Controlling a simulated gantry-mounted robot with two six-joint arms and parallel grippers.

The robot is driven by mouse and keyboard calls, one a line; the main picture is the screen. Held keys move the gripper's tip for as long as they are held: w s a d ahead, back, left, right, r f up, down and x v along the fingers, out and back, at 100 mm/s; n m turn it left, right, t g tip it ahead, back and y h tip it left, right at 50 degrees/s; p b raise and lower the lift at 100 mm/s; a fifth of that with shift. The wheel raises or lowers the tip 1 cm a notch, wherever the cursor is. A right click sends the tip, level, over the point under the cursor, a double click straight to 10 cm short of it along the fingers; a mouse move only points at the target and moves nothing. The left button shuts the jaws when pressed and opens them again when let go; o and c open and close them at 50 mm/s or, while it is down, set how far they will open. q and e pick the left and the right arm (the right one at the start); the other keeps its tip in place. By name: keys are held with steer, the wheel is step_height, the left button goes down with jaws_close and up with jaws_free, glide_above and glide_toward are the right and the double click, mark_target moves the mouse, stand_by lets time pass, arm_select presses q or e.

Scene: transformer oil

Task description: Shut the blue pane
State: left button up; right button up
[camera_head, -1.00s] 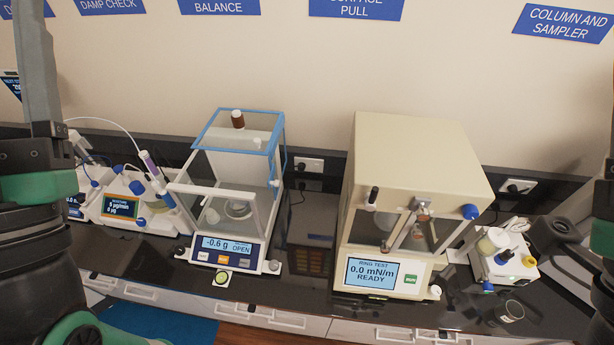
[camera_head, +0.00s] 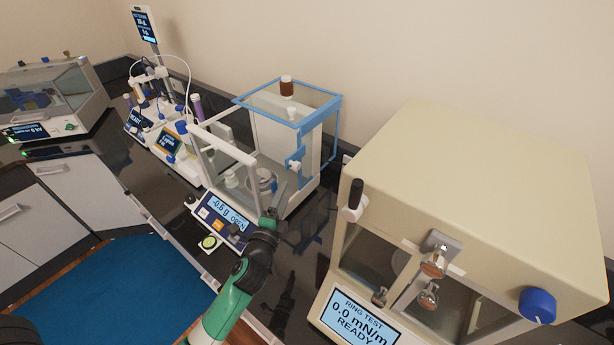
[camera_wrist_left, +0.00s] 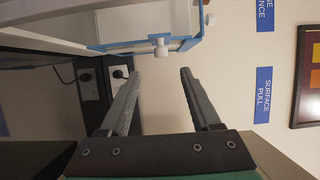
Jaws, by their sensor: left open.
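The balance is a glass-walled case whose display (camera_head: 227,212) reads "-0.6 g OPEN". Its blue-framed pane (camera_head: 325,125) stands at the right rear of the case and has a white knob (camera_head: 295,165); the front part of that side looks uncovered. In the wrist view the knob (camera_wrist_left: 161,48) shows on the blue frame (camera_wrist_left: 190,42), ahead of and between my left fingers. My right gripper is out of view.
The cream ring-test cabinet (camera_head: 480,180) is close on the right, leaving a narrow gap of dark bench. Other instruments (camera_head: 165,130) stand to the left. A blue mat (camera_head: 120,290) lies on the floor.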

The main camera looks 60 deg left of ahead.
mark_target(296, 169)
arm_select(q)
steer(key=b+x, duration=0.1)
steer(key=x, duration=1)
steer(key=shift+w+a, duration=0.1)
steer(key=shift+w, duration=0.2)
steer(key=shift+c, duration=0.3)
jaws_close()
stand_by(0.6)
